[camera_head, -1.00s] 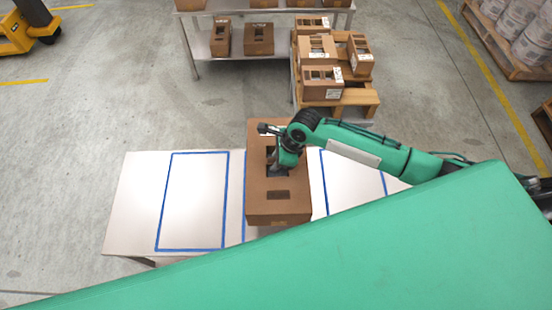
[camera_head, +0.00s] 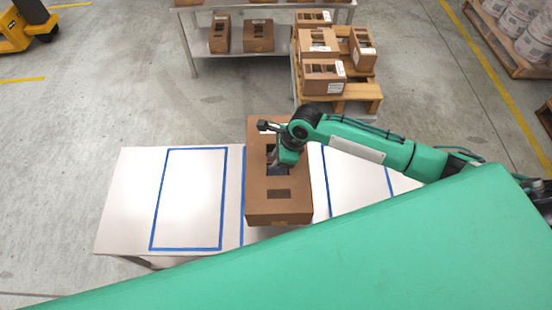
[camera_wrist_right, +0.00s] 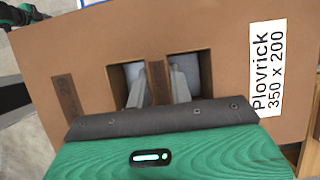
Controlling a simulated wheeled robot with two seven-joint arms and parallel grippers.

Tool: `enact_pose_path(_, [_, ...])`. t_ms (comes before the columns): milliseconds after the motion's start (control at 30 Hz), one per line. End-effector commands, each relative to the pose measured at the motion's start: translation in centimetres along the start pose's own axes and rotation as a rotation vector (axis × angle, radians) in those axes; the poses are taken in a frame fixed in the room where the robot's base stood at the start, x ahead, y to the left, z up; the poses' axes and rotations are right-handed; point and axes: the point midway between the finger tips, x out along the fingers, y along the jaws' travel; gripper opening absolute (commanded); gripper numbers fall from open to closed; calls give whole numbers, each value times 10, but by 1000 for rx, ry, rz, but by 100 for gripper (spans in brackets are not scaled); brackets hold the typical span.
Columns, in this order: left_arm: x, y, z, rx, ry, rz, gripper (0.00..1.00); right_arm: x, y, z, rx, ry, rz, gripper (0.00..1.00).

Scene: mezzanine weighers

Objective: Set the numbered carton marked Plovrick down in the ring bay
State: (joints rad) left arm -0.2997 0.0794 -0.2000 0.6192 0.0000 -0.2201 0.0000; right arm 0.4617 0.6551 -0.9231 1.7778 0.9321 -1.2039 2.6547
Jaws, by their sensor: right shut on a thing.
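The brown Plovrick carton (camera_head: 290,210) is over the middle of the white table. Its white label (camera_wrist_right: 266,75) reads "Plovrick 350 x 200" in the right wrist view. My right gripper (camera_head: 277,165) is shut on the carton; in the wrist view (camera_wrist_right: 157,78) its fingers reach into the two openings, around the strip between them. Whether the carton's underside touches the table is hidden. The table has a left blue outline (camera_head: 152,220), a right one (camera_head: 325,175) and a middle one mostly covered by the carton. No ring mark shows. My left gripper is not visible.
The left outline is empty, and so is what shows of the right one. Beyond an open floor, a pallet (camera_head: 368,92) carries several cartons beside a metal rack (camera_head: 285,18) with more cartons. A yellow pallet truck (camera_head: 15,35) stands far left.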

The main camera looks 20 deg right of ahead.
Motion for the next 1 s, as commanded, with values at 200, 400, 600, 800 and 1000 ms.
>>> enact_pose_path(200, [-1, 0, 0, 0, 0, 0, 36, 0, -1, 1, 0, -2, -1, 0])
enact_pose_path(400, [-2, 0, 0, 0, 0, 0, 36, 5, -1, 0, 2, -4, 0, 0])
enact_pose_path(600, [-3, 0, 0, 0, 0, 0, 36, 13, -1, -1, 1, -5, -1, 0])
enact_pose_path(800, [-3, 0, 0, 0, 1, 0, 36, 17, -1, -2, 1, -6, -1, 0])
enact_pose_path(1000, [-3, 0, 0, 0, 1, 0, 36, 17, -1, -2, 1, -6, -1, 0])
